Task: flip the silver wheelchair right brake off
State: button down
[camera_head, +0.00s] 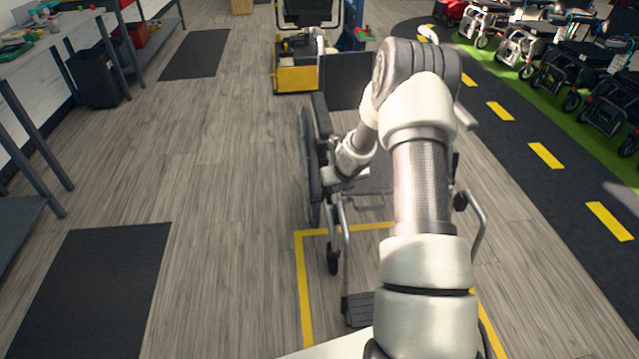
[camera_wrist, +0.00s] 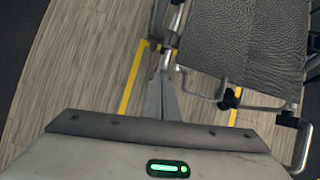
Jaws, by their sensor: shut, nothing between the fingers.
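The silver wheelchair (camera_head: 346,240) stands in front of me, facing me, with a dark seat and backrest. Its grey seat (camera_wrist: 245,38) fills the upper right of the wrist view. My arm covers much of its right half in the head view. My gripper (camera_wrist: 166,82) is shut and empty, its fingertips close to the silver frame tube at the picture-left side of the seat. I cannot tell whether they touch. A dark fitting (camera_wrist: 170,40) sits just beyond the fingertips. I cannot tell if it is the right brake, and its lever position is unclear.
The wheelchair stands at a yellow floor outline (camera_head: 303,285). A yellow machine (camera_head: 297,79) is behind it. Several scooters and wheelchairs (camera_head: 590,65) line the right. A workbench (camera_head: 30,60) and dark mat (camera_head: 90,285) are on the left. Open floor lies between.

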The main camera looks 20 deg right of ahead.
jog(key=shift+a+f+n, duration=0.2)
jog(key=shift+f+n, duration=0.1)
jog(key=shift+f, duration=0.3)
jog(key=w+f+b, duration=0.2)
jog(key=w+f, duration=0.5)
jog(key=w, duration=0.1)
jog(key=shift+w+d+f+b, duration=0.25)
jog(key=shift+w+d+b, duration=0.05)
jog(key=shift+w+b, duration=0.1)
jog(key=shift+a+r, duration=0.1)
jog(key=shift+a, duration=0.05)
